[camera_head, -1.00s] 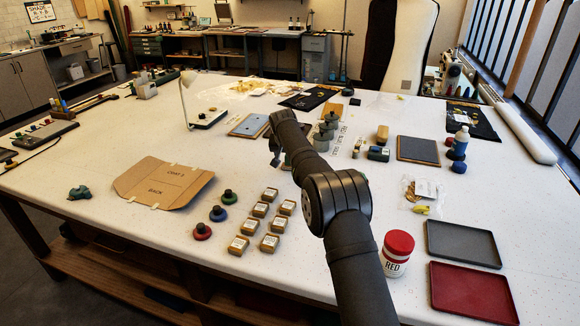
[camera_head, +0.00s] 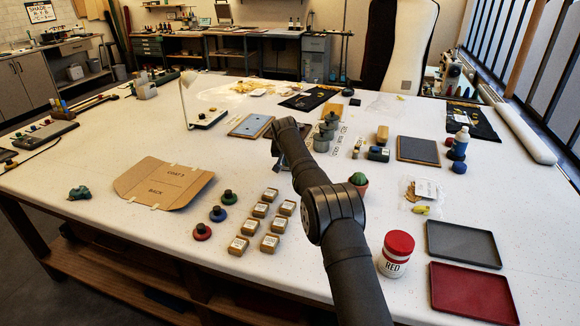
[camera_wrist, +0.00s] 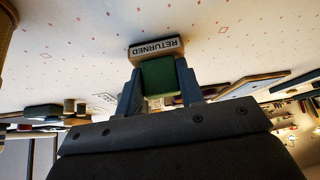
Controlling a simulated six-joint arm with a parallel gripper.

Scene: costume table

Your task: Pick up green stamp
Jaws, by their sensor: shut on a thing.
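In the wrist view my gripper (camera_wrist: 160,85) has its two blue fingers closed on the sides of the green stamp (camera_wrist: 158,77). The stamp has a green block between the fingers and a pale wooden end marked RETURNED, which reads upside down, beyond the fingertips. The speckled white table shows behind it; I cannot tell whether the stamp touches the table. In the head view my arm reaches across the table and its wrist bends down near the tablet-like board (camera_head: 250,125). The fingers and the stamp are not clear there.
Grey-green stacked canisters (camera_head: 328,125) stand just right of my wrist. The flat cardboard piece (camera_head: 160,184) lies further left.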

